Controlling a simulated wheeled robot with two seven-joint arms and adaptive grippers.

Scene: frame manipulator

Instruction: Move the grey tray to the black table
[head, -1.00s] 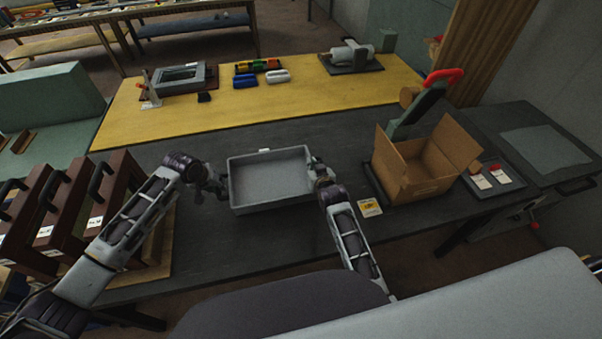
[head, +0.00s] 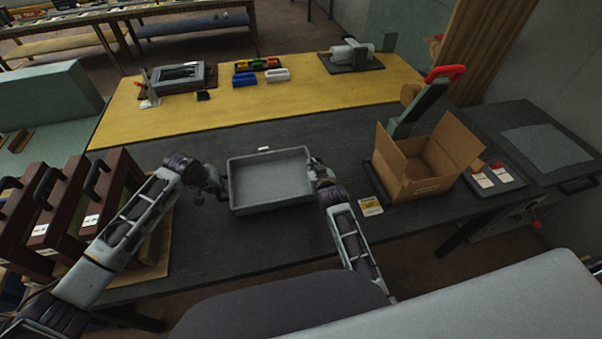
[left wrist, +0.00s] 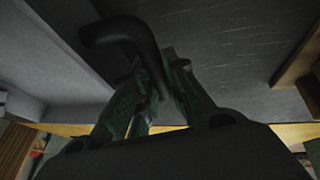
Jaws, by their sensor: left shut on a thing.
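The grey tray (head: 270,202) is an empty, shallow box in the middle of the head view, over the black table (head: 260,240). Whether its underside touches the table top is hard to tell. My left gripper (head: 222,188) is at the tray's left side, shut on its dark handle. In the left wrist view the bent black handle (left wrist: 118,32) runs to my left gripper's green-padded fingers (left wrist: 152,95), beside the tray's grey wall (left wrist: 35,60). My right gripper (head: 318,173) is against the tray's right side; its fingertips are too small to read.
An open cardboard box (head: 405,180) stands to the right, near a yellow-labelled card (head: 370,207). Brown cases with black handles (head: 65,215) stand at the left. The yellow table (head: 300,98) behind holds bins and fixtures. Black table top is clear in front of the tray.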

